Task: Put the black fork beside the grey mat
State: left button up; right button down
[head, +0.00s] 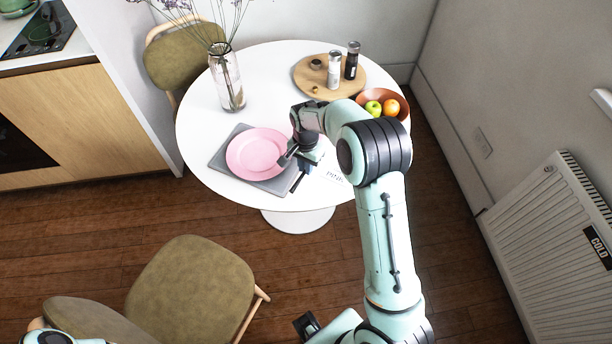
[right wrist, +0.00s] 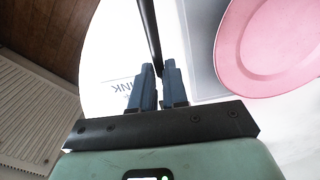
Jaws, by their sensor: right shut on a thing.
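The black fork (right wrist: 149,32) is a thin dark bar between the fingertips of my right gripper (right wrist: 158,75) in the right wrist view. In the head view my right gripper (head: 302,163) is shut on it at the right edge of the grey mat (head: 219,160), and a short dark end of the fork (head: 297,182) shows below the fingers. In the wrist view the fork runs close along the mat's edge (right wrist: 203,60). I cannot tell whether it touches the table. A pink plate (head: 257,153) lies on the mat. My left gripper is out of view.
The round white table (head: 270,75) also holds a glass vase (head: 228,85), a wooden board (head: 307,80) with two shakers, and a fruit bowl (head: 401,103) behind my right arm. Printed lettering (head: 335,176) lies right of the gripper. A chair (head: 190,290) stands in front.

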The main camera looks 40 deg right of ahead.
aim_at(306, 182)
jog(key=shift+f, duration=2.75)
jog(key=shift+f, duration=0.15)
jog(key=c, duration=1.1)
grip_release()
jog(key=shift+c, duration=0.2)
notch_tip(306, 182, up, 12)
jog(key=shift+r+p, duration=0.2)
jog(key=shift+p, duration=0.1)
jog(key=shift+s+f, duration=0.1)
